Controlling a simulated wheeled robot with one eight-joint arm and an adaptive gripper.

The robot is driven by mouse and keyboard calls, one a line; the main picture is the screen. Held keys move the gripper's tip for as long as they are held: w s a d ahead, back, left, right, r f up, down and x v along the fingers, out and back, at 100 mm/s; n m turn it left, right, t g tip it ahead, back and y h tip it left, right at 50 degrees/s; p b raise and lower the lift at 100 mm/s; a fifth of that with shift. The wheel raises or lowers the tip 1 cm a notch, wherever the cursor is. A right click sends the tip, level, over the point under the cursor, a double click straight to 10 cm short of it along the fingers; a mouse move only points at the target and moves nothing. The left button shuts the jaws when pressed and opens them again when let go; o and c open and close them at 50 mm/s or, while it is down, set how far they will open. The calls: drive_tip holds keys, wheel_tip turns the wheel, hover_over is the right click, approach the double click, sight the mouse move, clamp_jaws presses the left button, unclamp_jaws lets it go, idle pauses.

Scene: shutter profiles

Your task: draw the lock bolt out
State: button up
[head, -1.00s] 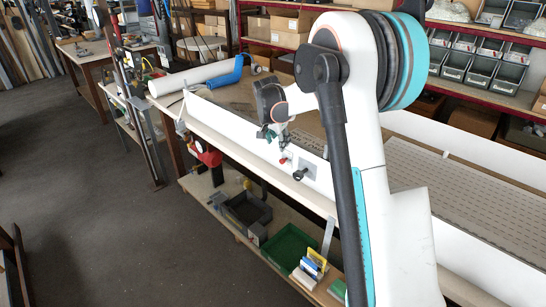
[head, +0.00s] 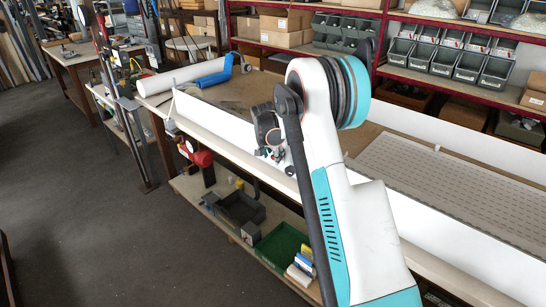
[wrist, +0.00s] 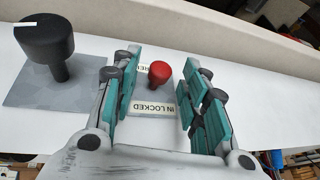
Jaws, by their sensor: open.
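The red knob (wrist: 159,73), likely the lock bolt's handle, stands on the white shutter profile (head: 228,123). In the wrist view it shows between the two fingers of my gripper (wrist: 157,88), with visible space on both sides. My gripper is open and empty, its teal pads apart. A large black knob (wrist: 46,42) on a grey plate (wrist: 55,90) stands left of my gripper. In the head view my gripper (head: 271,153) is at the profile and hides the red knob.
The profile lies along a long workbench. A blue tool (head: 215,73) and a white tube (head: 172,79) lie at its far end. A green tray (head: 283,246) sits on the shelf below. A perforated panel (head: 450,185) lies behind the profile. The floor at left is clear.

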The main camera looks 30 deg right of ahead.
clamp_jaws()
drive_tip(key=shift+s+a+f, duration=0.1)
drive_tip(key=shift+s+a, duration=0.15)
drive_tip(key=shift+a, duration=0.4)
drive_tip(key=shift+s+a, duration=0.2)
drive_tip(key=shift+a, duration=0.4)
unclamp_jaws()
drive_tip(key=v, duration=1.2)
